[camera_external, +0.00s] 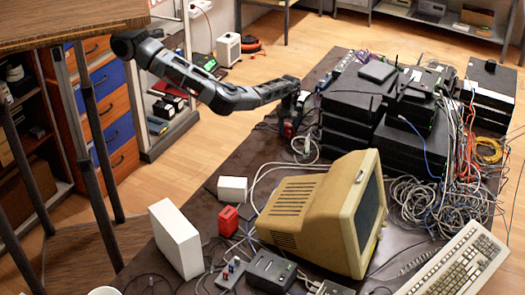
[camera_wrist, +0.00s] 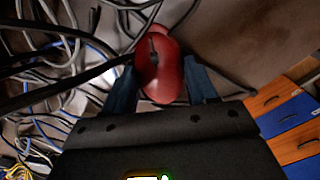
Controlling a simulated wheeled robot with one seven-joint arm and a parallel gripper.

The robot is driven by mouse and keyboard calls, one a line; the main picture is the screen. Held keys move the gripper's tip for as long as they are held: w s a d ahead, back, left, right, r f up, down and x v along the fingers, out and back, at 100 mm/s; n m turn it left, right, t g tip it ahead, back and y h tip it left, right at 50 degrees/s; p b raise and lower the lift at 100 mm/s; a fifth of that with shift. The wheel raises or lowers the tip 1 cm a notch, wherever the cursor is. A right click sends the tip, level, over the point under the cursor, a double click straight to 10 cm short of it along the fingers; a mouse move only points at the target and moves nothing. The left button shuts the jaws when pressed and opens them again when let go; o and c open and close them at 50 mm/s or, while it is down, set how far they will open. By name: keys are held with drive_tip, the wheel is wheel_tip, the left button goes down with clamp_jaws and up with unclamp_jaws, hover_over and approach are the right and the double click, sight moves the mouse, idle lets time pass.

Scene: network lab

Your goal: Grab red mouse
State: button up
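The red mouse (camera_wrist: 165,75) lies between the two blue fingers of my gripper (camera_wrist: 160,82) in the wrist view, its cable running off over its top. Both fingers appear to press against its sides with no clear gap, so my gripper looks shut on it. In the external view my gripper (camera_external: 289,124) points down at the far edge of the dark table. A small red patch of the mouse (camera_external: 287,130) shows at its fingertips. Whether the mouse still touches the table cannot be told.
The dark table (camera_external: 245,160) holds a beige monitor (camera_external: 310,215), a stack of black network devices (camera_external: 365,105), a keyboard (camera_external: 460,262) and a red block (camera_external: 228,220). Loose cables (camera_wrist: 50,60) lie close left of my gripper. Drawers (camera_external: 115,130) stand beyond the table.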

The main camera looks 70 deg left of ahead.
drive_tip(key=c, duration=0.6)
drive_tip(key=shift+r, duration=0.15)
